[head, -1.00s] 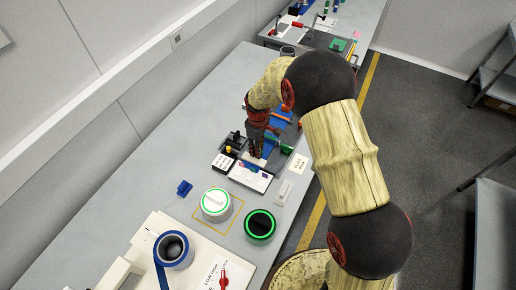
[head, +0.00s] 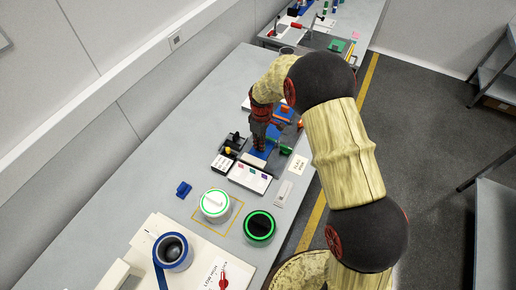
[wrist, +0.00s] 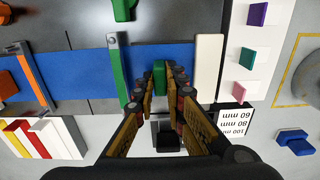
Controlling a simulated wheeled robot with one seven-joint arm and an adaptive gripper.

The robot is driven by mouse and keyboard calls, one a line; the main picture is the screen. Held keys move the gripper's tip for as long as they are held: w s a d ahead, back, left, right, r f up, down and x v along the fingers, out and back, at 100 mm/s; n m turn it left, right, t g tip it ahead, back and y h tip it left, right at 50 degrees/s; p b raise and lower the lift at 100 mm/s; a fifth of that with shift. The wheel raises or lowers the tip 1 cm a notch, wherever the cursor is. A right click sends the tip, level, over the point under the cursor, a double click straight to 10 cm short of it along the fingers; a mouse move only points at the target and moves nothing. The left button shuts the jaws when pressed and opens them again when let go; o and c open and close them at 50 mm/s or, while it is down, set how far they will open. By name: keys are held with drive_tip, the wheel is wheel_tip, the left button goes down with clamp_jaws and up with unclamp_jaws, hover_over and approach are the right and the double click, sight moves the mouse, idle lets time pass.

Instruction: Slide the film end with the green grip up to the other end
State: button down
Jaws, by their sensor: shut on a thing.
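The blue film (wrist: 75,72) lies flat, running from the left of the wrist view to beneath my gripper. Its green grip (wrist: 159,78) stands between my fingertips. My gripper (wrist: 160,80) is shut on this grip; in the head view (head: 259,148) its tip hides it. A green bar (wrist: 115,75) crosses the film just left of my fingers, apart from the grip. An orange bar (wrist: 36,75) crosses it farther left, with an orange block (wrist: 8,84) beyond. I cannot tell where the film's other end lies.
A whitish strip (wrist: 207,65) lies right of my fingers. A white card (head: 249,178) with purple, pink and teal tabs is close by. A loose green block (wrist: 123,10) is near the green bar. White (head: 214,203) and black (head: 259,226) round pots stand toward the front.

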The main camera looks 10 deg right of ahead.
drive_tip(key=shift+w, duration=0.1)
drive_tip(key=c, duration=1.8)
unclamp_jaws()
drive_tip(key=shift+d, duration=0.1)
drive_tip(key=shift+c, duration=0.2)
wheel_tip(320, 180, up, 12)
